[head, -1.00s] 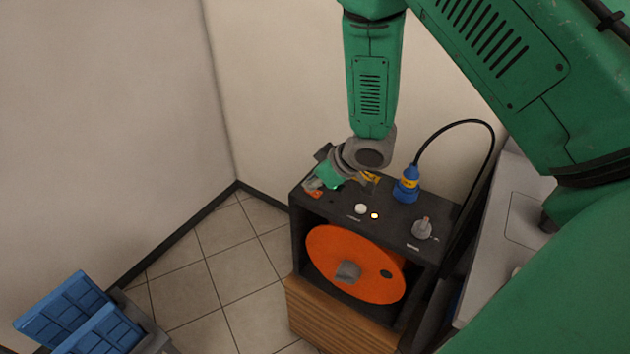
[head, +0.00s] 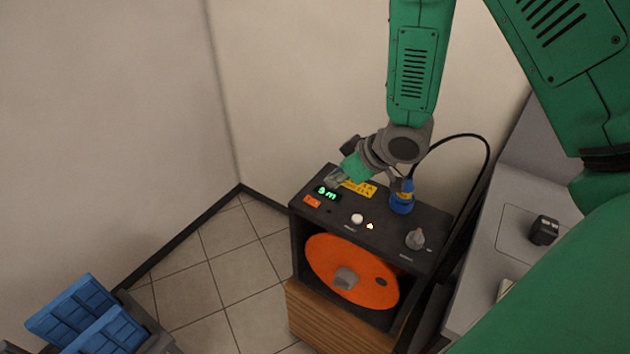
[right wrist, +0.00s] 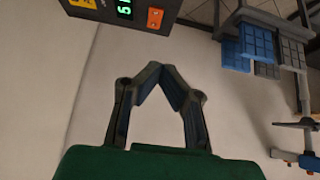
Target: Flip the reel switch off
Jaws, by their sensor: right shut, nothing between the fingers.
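A black reel box (head: 386,226) has an orange reel (head: 330,258) in its open front. On its top are a small orange rocker-like switch (head: 312,201), a green lit display (head: 327,193), a white button (head: 357,219), a small light and a grey knob (head: 415,239). I cannot tell which way the switch is set. My right gripper (head: 334,179) is over the back left of the box top, behind the display. In the right wrist view its fingers (right wrist: 159,72) meet at the tips with nothing between, and the orange switch (right wrist: 155,18) lies beyond them. My left gripper is out of view.
A blue plug (head: 402,200) with a black cable stands at the box's back right. A grey counter (head: 500,282) is on the right, with a dark block (head: 544,230). The tiled floor between is clear.

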